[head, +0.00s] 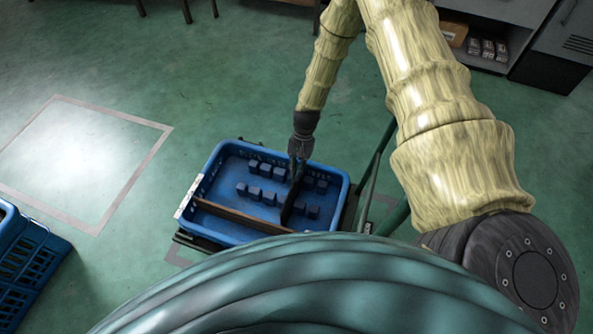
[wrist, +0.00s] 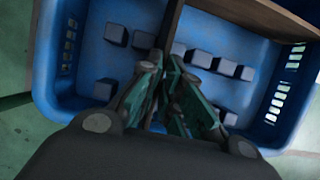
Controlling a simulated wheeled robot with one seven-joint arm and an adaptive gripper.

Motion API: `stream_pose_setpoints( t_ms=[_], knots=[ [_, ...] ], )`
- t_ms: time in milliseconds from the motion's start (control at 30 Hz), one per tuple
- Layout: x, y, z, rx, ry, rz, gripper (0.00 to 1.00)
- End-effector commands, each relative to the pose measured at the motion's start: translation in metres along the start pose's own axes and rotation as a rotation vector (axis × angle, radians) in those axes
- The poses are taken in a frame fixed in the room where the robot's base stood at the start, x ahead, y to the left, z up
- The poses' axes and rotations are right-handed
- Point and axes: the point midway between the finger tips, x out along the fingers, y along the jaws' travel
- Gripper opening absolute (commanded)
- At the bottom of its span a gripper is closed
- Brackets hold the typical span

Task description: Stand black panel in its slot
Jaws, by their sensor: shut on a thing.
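The black panel (head: 290,206) is a thin dark board, standing on edge across the blue tray (head: 228,237). My gripper (head: 298,163) is over the tray's far side, shut on the far end of the panel. In the wrist view the green fingers (wrist: 166,82) close around the panel (wrist: 172,25), which runs away from them toward a brown panel (wrist: 255,12). Rows of small dark blue blocks (head: 254,194) stand on the tray floor on both sides of the black panel. Its lower edge is hidden, so I cannot tell whether it sits fully down between the blocks.
The brown panel (head: 238,219) stands lengthwise in the tray's near part. A blue crate (head: 28,262) is at the lower left. A green frame (head: 374,165) is right of the tray. Open floor with a marked square (head: 85,160) lies to the left.

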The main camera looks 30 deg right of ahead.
Motion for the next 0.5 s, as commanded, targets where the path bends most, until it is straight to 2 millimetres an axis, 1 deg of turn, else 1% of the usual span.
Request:
stream_pose_setpoints(
  t_ms=[267,300,367,400,500],
  knots=[
    [0.0004,-0.0003,-0.0003,0.000,0.000,0.000,0.00],
    [0.0004,-0.0003,-0.0003,0.000,0.000,0.000,0.14],
    [0.0004,-0.0003,-0.0003,-0.001,0.000,0.000,0.25],
    [0.0004,-0.0003,-0.0003,-0.001,0.000,0.000,0.32],
    [0.0004,-0.0003,-0.0003,-0.001,0.000,0.000,0.32]
  ],
)
